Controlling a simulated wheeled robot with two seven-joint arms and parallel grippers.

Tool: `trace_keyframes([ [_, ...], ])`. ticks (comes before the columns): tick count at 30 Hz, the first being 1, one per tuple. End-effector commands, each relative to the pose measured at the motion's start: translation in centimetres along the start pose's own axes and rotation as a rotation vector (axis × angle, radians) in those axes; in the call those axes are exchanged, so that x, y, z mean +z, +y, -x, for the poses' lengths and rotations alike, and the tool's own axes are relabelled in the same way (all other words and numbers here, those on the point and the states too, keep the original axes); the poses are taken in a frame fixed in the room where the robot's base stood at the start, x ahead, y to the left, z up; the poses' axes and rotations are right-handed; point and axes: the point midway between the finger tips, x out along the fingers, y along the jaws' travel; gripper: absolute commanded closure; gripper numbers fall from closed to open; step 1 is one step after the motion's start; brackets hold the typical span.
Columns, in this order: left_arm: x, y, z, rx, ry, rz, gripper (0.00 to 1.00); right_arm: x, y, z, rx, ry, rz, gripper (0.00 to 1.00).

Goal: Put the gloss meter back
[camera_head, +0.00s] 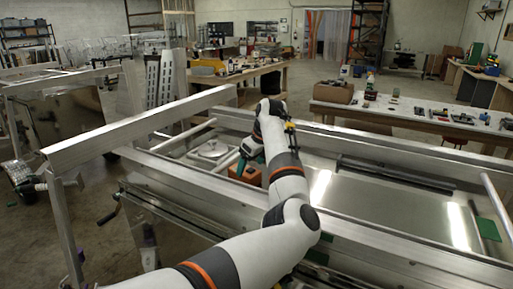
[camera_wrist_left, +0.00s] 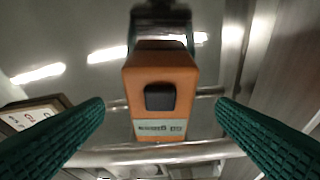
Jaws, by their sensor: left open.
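The gloss meter (camera_head: 245,174) appears to be the orange box inside the trailer frame, below my left gripper (camera_head: 241,165). In the left wrist view the gloss meter (camera_wrist_left: 160,72) has a black window on its face and a pale label strip that reads upside down. The green fingers of my left gripper (camera_wrist_left: 160,110) are spread wide, one to each side of it, with visible gaps. It is not gripped. My left forearm and wrist hide part of the area around it in the head view. My right gripper is not in view.
The aluminium trailer rails (camera_head: 180,176) surround the work area. A pale square item (camera_head: 212,150) lies left of the meter. A box with a light printed face (camera_wrist_left: 30,118) shows at the left of the wrist view. A table with tools (camera_head: 420,112) stands behind.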

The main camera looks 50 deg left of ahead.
Motion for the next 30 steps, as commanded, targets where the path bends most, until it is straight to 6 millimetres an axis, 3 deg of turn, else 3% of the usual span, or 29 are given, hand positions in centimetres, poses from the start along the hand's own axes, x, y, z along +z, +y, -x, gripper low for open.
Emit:
trace_keyframes([
  [9,-0.1,0.0,-4.1,-0.001,0.001,-0.001,0.20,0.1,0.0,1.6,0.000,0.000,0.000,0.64],
  [21,0.0,0.0,-4.7,0.000,0.000,-0.001,0.20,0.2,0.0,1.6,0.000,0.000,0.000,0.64],
  [30,0.0,0.0,-4.7,0.000,0.000,-0.001,0.69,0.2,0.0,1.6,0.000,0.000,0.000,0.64],
])
